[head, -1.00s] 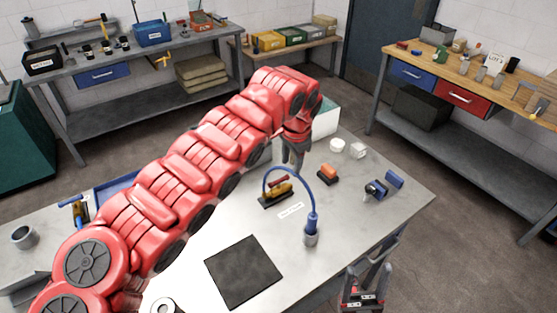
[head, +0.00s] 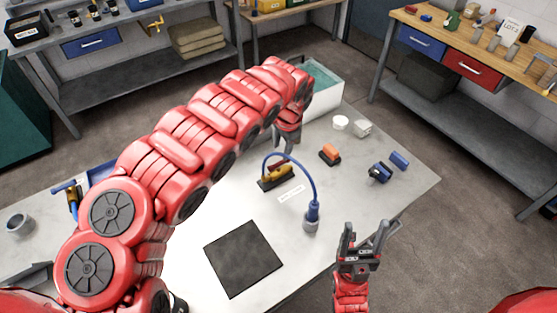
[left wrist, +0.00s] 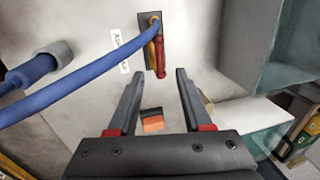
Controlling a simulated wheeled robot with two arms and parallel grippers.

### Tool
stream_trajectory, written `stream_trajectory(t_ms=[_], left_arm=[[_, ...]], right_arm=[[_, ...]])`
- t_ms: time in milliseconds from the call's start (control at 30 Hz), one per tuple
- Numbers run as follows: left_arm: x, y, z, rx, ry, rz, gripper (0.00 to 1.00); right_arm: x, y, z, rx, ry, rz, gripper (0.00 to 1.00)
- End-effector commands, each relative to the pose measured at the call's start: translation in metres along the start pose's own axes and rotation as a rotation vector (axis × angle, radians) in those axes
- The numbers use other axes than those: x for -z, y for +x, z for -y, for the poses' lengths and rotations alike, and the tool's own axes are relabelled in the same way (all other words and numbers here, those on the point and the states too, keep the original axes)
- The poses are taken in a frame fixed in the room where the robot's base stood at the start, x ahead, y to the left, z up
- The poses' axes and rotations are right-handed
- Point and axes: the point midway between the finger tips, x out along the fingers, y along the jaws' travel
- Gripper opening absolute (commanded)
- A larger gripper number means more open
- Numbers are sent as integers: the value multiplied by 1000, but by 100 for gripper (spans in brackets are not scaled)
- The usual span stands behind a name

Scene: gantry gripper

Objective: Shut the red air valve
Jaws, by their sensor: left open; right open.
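The air valve has a brass body (head: 275,178) on a dark base plate on the steel table, with a blue hose (head: 312,180) arching from it. In the left wrist view its red lever (left wrist: 160,54) lies beyond the fingertips, roughly in line with the gap between them. My left gripper (head: 288,142) is just behind the valve in the head view. In the left wrist view (left wrist: 156,75) its fingers are wide apart with nothing between the tips. My right gripper (head: 366,232) is open and empty, at the table's near right edge.
The hose runs to a blue fitting in a grey socket (head: 311,222) right of the valve. An orange-topped block (head: 330,154), a blue part (head: 379,173) and white pieces (head: 341,122) lie nearby. A dark mat (head: 244,258) lies in front. A teal-lined white bin (head: 328,92) stands behind.

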Motion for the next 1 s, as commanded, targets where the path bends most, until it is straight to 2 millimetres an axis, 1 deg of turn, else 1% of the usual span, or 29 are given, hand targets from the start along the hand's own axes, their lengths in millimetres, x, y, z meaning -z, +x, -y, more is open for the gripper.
stream_trajectory(t_ms=[33, 167, 233, 333, 600, 967, 1000], left_arm=[[0, 12, -2, -2, 0, 5, 50], [1, 31, -3, -1, 2, 2, 50], [0, 42, -2, -6, 1, 2, 50], [-1, 62, -3, -6, 1, 3, 50], [0, 82, -1, -2, 0, 1, 50], [0, 86, 0, 1, 0, 1, 50], [0, 86, 0, 1, 0, 1, 48]], right_arm=[[-1, -8, 0, 0, 0, 0, 66], [-3, -18, 1, 0, 0, 0, 66], [-2, -12, 1, 0, 0, 1, 66], [-2, -10, 0, 0, 0, 0, 66], [0, -2, 0, 0, 0, 0, 66], [0, -2, 0, 0, 0, 0, 66], [0, -2, 0, 0, 0, 0, 66]])
